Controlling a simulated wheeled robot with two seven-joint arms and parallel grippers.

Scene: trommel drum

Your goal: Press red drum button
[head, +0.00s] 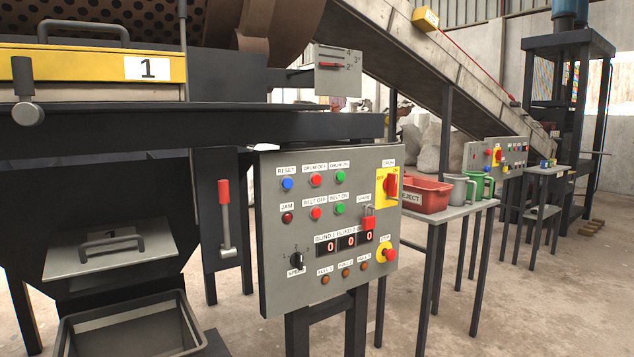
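A grey control panel (272,243) stands in the middle of the head view. The red drum button (316,180) is in its top row, under a label reading "DRUM OFF". A green button (340,177) labelled "DRUM ON" is to its right, and a blue button (287,184) labelled "RESET" is to its left. Another red button (316,213), labelled "BELT OFF", sits directly below it. Nothing covers the red drum button. Neither of my grippers shows in the head view.
A red handle lever (225,215) stands left of the panel. A small table (456,211) with a red reject bin (425,196) and mugs is at the right. A conveyor (440,75) slopes down behind. Bare floor lies at the lower right.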

